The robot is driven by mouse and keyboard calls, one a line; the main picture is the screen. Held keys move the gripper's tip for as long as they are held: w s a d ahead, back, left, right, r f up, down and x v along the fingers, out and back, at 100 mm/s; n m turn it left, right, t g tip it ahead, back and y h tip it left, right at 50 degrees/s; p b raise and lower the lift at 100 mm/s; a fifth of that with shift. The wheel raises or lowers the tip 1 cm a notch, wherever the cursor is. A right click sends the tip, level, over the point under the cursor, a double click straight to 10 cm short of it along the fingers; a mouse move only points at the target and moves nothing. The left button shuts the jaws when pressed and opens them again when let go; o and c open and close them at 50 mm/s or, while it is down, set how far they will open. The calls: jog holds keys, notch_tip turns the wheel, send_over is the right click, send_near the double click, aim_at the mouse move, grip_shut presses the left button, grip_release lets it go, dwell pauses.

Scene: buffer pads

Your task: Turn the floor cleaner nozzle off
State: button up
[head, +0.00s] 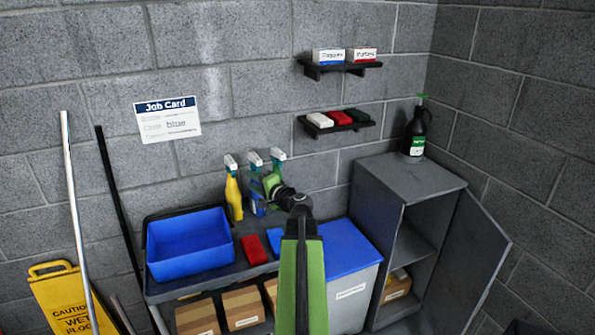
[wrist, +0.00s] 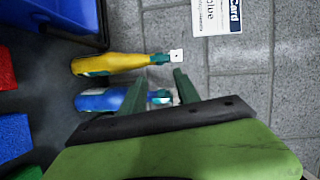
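Spray bottles stand in a row on the cart by the wall: a yellow bottle (head: 234,196) and a blue bottle (head: 256,204), with a third white-and-teal nozzle (head: 277,154) to their right. The third bottle's body is hidden behind my arm. I cannot read which one is floor cleaner. My gripper (head: 270,182) is in front of the blue bottle and partly covers it. In the wrist view, my gripper's two green fingers (wrist: 156,88) are apart, with the blue bottle's nozzle (wrist: 160,97) appearing between them; contact is unclear.
An open grey cabinet (head: 410,178) carries a dark jug (head: 415,135). A job card (head: 167,119) reading "blue" and two shelves hang on the wall.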

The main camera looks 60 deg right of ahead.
aim_at(284, 157)
jog(key=s+d+r+m+h, duration=0.3)
jog(key=s+d+m+h, duration=0.1)
jog(key=s+d, duration=0.75)
jog(key=shift+g, duration=0.3)
jog(key=shift+w+a+x, duration=0.1)
jog(key=shift+a+x, duration=0.05)
jog(key=shift+x, duration=1.35)
jog(key=shift+w+a+x, duration=0.1)
jog(key=shift+x, duration=1.4)
jog(key=shift+a+x, duration=0.15)
jog(key=shift+x, duration=1.35)
jog(key=shift+f, duration=0.2)
